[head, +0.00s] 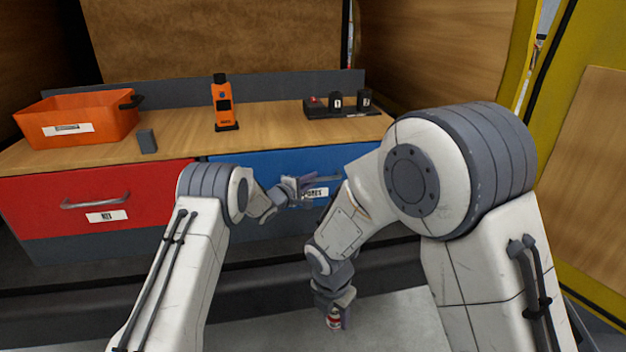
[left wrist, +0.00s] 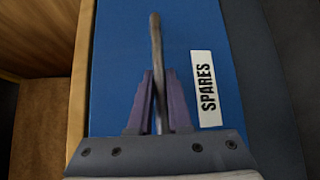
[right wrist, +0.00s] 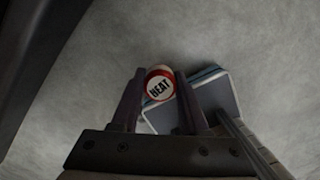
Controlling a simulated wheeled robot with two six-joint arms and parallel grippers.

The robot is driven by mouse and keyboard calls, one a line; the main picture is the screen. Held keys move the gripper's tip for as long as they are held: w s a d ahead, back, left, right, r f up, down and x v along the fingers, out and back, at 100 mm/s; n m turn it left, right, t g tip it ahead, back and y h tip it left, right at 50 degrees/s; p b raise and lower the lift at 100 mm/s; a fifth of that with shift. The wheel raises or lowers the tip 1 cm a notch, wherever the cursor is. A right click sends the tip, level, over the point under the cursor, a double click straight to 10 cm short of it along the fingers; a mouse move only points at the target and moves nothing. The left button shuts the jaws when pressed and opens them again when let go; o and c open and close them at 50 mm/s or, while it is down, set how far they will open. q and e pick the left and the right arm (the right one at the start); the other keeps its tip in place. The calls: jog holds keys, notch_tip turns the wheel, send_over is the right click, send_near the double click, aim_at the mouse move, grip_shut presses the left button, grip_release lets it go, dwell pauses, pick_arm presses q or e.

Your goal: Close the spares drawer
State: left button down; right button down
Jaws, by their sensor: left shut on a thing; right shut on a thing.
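The spares drawer (head: 262,165) has a blue front with a white "SPARES" label (left wrist: 208,88). Its front looks about level with the bench edge and I see no open gap above it. My left gripper (head: 300,188) is at the drawer's bar handle (head: 326,178), shut on it; in the left wrist view the handle (left wrist: 156,45) runs between the two fingers. My right gripper (head: 334,308) is low over the grey floor, shut on a small red-and-white piece (right wrist: 158,84) with a round label that seems to read "HEAT".
A red drawer (head: 150,185) with its own handle is to the left. On the wooden bench top (head: 185,125) stand an orange bin (head: 85,125), a small grey block (head: 147,141), an orange device (head: 222,103) and a dark tray (head: 345,112). A yellow-framed panel (head: 590,180) bounds the right.

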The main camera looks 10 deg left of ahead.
pick_arm(q)
jog(key=shift+w+a, duration=0.15)
jog(key=shift+a, duration=0.05)
jog(key=c, duration=0.8)
grip_release()
jog(key=shift+c, duration=0.2)
pick_arm(e)
jog(key=shift+w, duration=0.1)
pick_arm(q)
jog(key=shift+d, duration=0.15)
jog(key=v, duration=1.2)
jog(key=shift+p, duration=0.35)
pick_arm(e)
jog(key=shift+r, duration=0.35)
